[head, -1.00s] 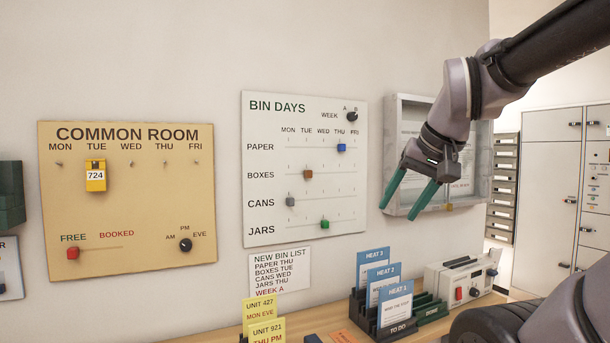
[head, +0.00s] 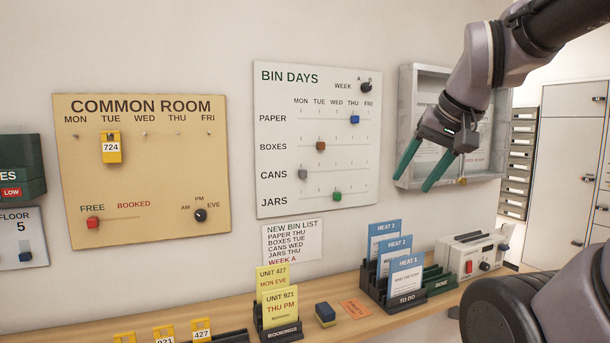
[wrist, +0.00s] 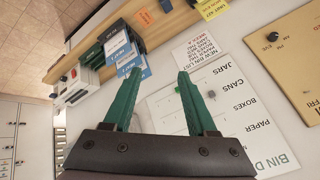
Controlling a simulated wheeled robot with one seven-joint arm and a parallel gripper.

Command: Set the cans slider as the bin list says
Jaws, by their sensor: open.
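The BIN DAYS board (head: 275,135) hangs on the wall in the middle of the head view. Its grey cans slider (head: 303,174) sits at the left end of its track, under MON. The new bin list (head: 292,242), just below the board, reads paper THU, boxes TUE, cans WED, jars THU, week A. My gripper (head: 411,186) is open and empty, to the right of the board and in front of the grey wall case. In the wrist view my gripper (wrist: 158,74) has green fingers spread apart, with the board (wrist: 170,108) upside down beyond them.
The blue paper slider (head: 354,119) is at THU, the brown boxes slider (head: 321,146) at TUE, and the green jars slider (head: 337,196) near WED. The week knob (head: 366,88) is top right. The shelf (head: 365,325) below carries card holders (head: 405,298) and a switch box (head: 470,254).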

